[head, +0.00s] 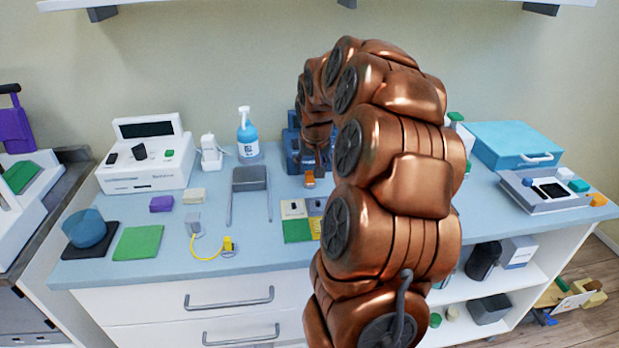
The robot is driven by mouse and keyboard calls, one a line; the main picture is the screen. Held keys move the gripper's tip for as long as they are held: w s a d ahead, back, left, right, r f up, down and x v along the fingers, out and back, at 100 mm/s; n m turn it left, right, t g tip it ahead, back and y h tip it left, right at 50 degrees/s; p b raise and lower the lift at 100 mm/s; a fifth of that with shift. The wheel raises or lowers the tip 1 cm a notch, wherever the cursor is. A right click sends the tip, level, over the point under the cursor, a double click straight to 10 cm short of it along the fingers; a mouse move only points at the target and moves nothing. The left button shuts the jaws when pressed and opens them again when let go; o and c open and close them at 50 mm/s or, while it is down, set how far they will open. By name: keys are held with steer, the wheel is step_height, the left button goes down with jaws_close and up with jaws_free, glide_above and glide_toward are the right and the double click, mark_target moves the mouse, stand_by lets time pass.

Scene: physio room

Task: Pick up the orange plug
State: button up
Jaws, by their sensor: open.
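A small orange piece (310,180), likely the orange plug, shows on the blue-grey counter (340,243) near the middle. My gripper (312,167) is at the end of my copper arm, small and dark, just above or behind this piece. It is open, and I see nothing held in it. I cannot tell whether the fingers touch the orange piece. Another orange piece (599,200) lies at the far right, by a grey device (545,201). My arm hides part of the counter to the right of the gripper.
A grey two-legged frame (250,179) lies left of my gripper. A spray bottle (248,139) and a blue object (290,140) stand behind. Green and tan blocks (295,222) lie in front. A yellow cable (207,256), white machine (148,160) and blue case (514,143) are farther out.

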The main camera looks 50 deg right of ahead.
mark_target(310, 173)
steer(key=shift+p+x, duration=0.65)
steer(key=shift+x, duration=2)
steer(key=shift+w, duration=0.15)
steer(key=shift+c, duration=0.3)
steer(key=shift+r, duration=0.1)
steer(key=c, duration=0.9)
steer(key=shift+r, duration=0.1)
